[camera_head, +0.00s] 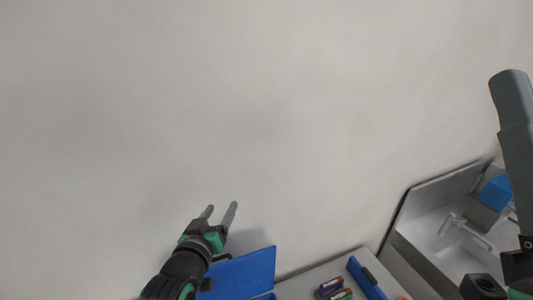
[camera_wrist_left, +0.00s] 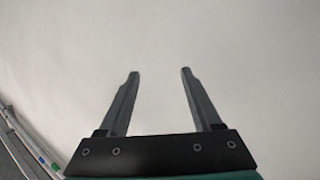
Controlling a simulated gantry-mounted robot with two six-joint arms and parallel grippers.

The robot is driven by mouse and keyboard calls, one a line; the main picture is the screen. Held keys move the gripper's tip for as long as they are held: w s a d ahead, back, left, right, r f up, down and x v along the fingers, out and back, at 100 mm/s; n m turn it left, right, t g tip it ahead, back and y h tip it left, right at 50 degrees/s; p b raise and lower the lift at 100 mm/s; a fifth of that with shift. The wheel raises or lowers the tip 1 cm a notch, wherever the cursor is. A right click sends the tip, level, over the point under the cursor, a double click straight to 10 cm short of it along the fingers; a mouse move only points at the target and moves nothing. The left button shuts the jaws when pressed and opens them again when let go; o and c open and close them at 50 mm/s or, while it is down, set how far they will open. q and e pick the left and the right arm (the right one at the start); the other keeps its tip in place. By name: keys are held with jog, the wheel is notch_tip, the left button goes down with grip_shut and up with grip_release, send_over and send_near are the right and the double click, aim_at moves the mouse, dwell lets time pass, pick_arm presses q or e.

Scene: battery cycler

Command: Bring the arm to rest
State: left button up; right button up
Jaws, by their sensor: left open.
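My left gripper (camera_head: 221,212) is at the lower middle of the head view, raised in front of the pale wall. Its two fingers are apart with nothing between them. The left wrist view also shows the open, empty left gripper (camera_wrist_left: 160,75), with only pale surface beyond the fingertips. At the right edge of the head view a grey arm link of mine stands upright. The fingers of my right gripper do not show.
A blue panel (camera_head: 243,272) is just below and right of my left gripper. Batteries (camera_head: 331,288) lie on a grey surface beside a blue strip (camera_head: 366,278). A grey open-topped box (camera_head: 440,240) with a blue block (camera_head: 495,192) is at the right. The wall area above is clear.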

pick_arm(q)
jog(key=s+a+r+m+t, duration=0.1)
jog(key=s+a+r+t, duration=0.3)
jog(key=r, duration=0.7)
jog(key=s+r+t, duration=0.3)
jog(key=s+r, duration=0.2)
jog(key=r, duration=0.6)
jog(key=s+a+r+m+t, duration=0.1)
jog(key=s+r+t, duration=0.2)
jog(key=s+r, duration=0.4)
jog(key=s+a+r+t, duration=0.2)
jog(key=s+r, duration=0.3)
jog(key=s, duration=0.4)
notch_tip(320, 180, down, 43)
jog(key=b, duration=4.2)
jog(key=shift+d+b, duration=0.15)
jog(key=shift+b, duration=0.2)
jog(key=shift+w, duration=0.1)
